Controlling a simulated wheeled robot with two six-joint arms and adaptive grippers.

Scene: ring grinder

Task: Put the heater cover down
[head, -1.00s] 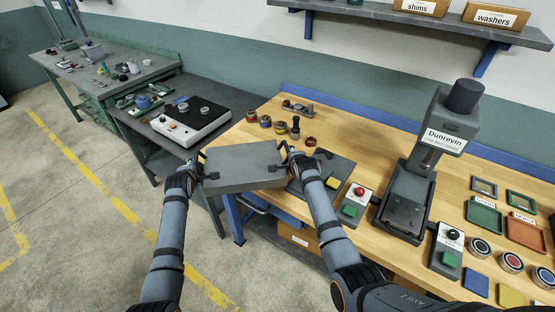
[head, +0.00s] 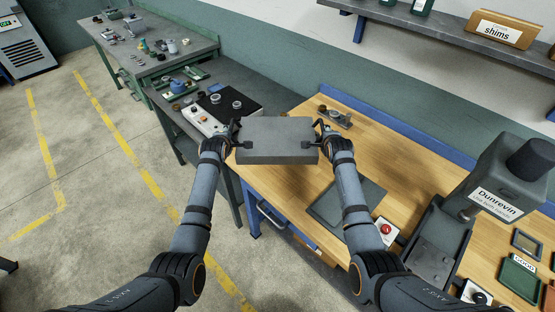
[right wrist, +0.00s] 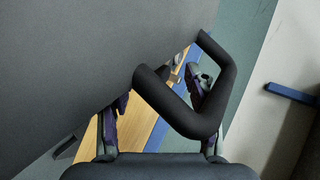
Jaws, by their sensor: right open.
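The heater cover (head: 277,142) is a grey box with a black handle at each end. In the head view it is held up in front of the bench's left end, roughly level. My left gripper (head: 230,140) is at its left handle; its fingers are too small to judge. My right gripper (head: 326,138) is at the right handle. In the right wrist view the cover's grey side (right wrist: 80,60) fills the left, and the black handle (right wrist: 185,105) loops out in front of my open right gripper (right wrist: 160,125). The surface right behind the cover is hidden.
A heater unit (head: 205,124) with a white front stands on the dark side bench behind the cover. On the wooden bench (head: 390,185) are a dark mat (head: 325,212), a red-button box (head: 386,230) and a Dunrevin press (head: 490,200). Bare wood lies right of the cover.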

